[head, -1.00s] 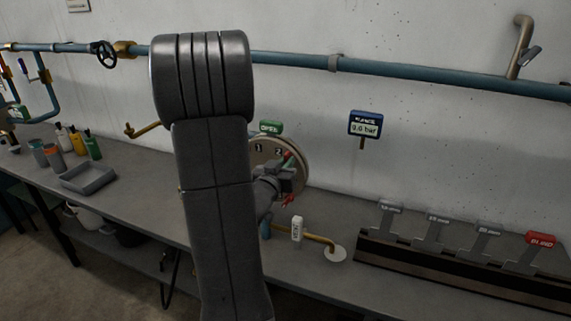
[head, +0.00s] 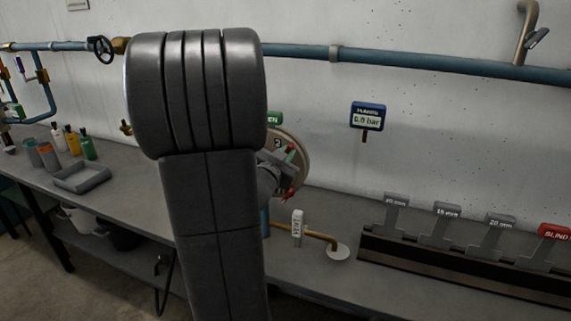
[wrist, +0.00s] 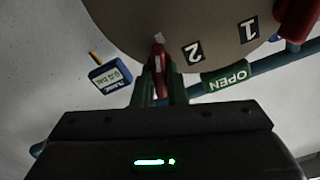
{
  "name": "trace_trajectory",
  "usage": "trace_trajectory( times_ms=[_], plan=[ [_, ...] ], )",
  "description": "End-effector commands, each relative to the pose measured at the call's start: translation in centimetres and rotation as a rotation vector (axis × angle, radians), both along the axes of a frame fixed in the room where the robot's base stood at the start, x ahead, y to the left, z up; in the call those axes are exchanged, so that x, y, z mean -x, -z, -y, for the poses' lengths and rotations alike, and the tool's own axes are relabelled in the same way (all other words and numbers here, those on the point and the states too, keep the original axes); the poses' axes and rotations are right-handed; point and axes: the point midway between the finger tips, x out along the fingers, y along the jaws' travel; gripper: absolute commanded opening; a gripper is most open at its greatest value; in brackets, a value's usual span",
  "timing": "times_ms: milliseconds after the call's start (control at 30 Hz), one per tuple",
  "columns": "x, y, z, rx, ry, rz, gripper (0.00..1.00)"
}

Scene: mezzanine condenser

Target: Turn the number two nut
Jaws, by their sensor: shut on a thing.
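The round tan plate (head: 299,147) on the bench carries the number labels and is partly hidden behind my arm in the head view. In the wrist view, which is upside down, label 2 (wrist: 193,52) sits right beside the red number two nut (wrist: 160,58), with a pale stud end at its tip. My gripper (wrist: 161,82) has its two green fingers shut on this nut, one on each side. Label 1 (wrist: 248,29) and another red nut (wrist: 297,18) are to the right. The green OPEN sign (wrist: 226,77) is near the plate's edge.
A gauge display (head: 367,116) stands to the right; its reading is blurred. A VENT tag (head: 297,228) hangs at a brass pipe (head: 322,238). A rack (head: 450,262) holds grey tagged plates and a red BLIND plate (head: 553,233). A grey tray (head: 82,178) is at left.

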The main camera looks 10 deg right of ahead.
Motion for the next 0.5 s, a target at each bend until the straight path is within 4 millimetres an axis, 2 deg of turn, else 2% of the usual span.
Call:
trace_trajectory(
  times_ms=[500],
  plan=[
    [0.03, 0.09, 0.03, -0.141, 0.000, 0.094, 0.00]
  ],
)
